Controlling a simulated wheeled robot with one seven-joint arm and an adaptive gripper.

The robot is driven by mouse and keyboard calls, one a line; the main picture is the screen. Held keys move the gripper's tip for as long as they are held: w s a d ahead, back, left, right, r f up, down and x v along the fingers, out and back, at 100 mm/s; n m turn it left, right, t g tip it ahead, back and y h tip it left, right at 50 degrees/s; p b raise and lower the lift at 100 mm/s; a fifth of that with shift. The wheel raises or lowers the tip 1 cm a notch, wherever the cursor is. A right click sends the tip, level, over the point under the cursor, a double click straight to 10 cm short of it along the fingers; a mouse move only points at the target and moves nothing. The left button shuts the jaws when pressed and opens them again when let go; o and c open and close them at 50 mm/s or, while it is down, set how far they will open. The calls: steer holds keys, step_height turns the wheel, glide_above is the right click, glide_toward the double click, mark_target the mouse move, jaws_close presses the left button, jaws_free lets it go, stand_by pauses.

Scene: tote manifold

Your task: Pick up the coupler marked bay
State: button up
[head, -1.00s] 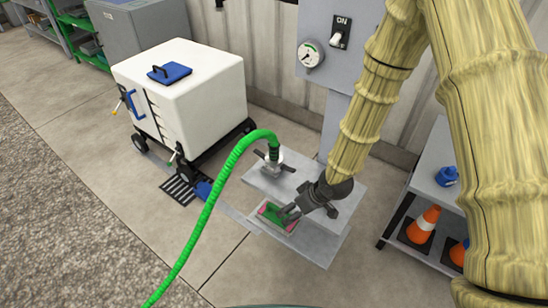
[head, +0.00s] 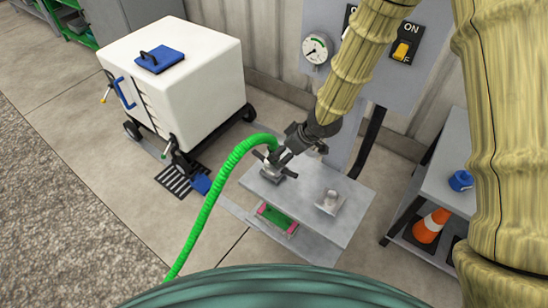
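A green hose (head: 212,192) rises from the floor and arches over to a dark coupler (head: 273,155) with side levers. The coupler stands on a metal fitting at the left of the grey shelf (head: 314,232). No marking can be read on it. My gripper (head: 284,151) is beside the coupler's upper right, pointing down and left. The fingers overlap the coupler and hose end, so I cannot tell whether they touch or grip it. A second metal fitting (head: 329,203) stands bare on the shelf at the right.
A small tray (head: 291,229) with pink ends and a green inside sits at the shelf's front. A gauge (head: 315,48) and yellow switch (head: 401,51) are on the panel behind. A white cart (head: 185,80) stands left; a cone (head: 430,226) is on the right rack.

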steer(key=x, duration=0.4)
steer(key=shift+a+f, duration=0.1)
steer(key=shift+f, duration=0.2)
steer(key=shift+d+x, duration=0.1)
steer(key=shift+x, duration=1.2)
steer(key=shift+d+x, duration=0.15)
steer(key=shift+x, duration=1.15)
steer(key=c, duration=1.4)
